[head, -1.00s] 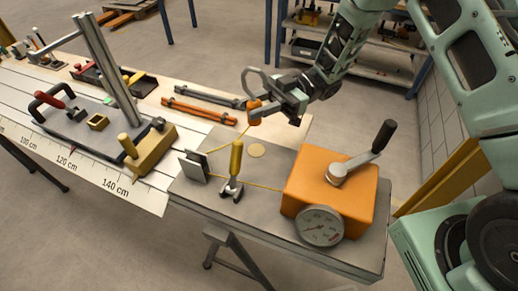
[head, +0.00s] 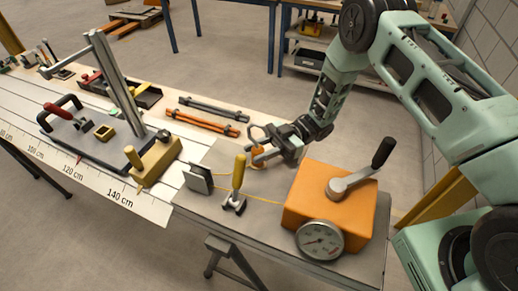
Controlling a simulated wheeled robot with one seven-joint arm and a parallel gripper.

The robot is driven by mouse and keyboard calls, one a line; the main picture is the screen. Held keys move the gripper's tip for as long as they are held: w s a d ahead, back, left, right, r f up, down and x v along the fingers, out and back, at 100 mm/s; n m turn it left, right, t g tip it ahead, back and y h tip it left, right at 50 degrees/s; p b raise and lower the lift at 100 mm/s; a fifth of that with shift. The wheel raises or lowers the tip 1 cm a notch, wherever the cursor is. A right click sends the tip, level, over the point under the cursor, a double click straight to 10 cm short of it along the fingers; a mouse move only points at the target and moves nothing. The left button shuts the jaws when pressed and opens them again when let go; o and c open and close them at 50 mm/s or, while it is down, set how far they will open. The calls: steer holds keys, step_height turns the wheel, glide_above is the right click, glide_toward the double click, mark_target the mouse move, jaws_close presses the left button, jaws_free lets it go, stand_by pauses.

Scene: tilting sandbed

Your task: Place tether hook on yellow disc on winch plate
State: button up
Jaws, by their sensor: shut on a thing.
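My gripper (head: 268,147) is shut on the tether hook (head: 258,155), whose orange part shows at the jaws, low over the back of the grey winch plate (head: 265,222). The yellow tether runs from the hook toward the small upright grey plates at left. The yellow disc is hidden now behind the gripper and hook; I cannot tell whether the hook touches it. The orange winch box (head: 325,190), with its black-knobbed crank and round dial, stands right of the gripper.
A yellow-handled clamp (head: 239,175) stands in front of the gripper, and the grey plates (head: 198,178) stand left of it. Orange and dark bars (head: 204,122) lie behind left. The plate's front strip is clear.

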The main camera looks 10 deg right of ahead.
steer(key=shift+f+b, duration=0.3)
steer(key=o, duration=1)
steer(key=shift+r, duration=0.1)
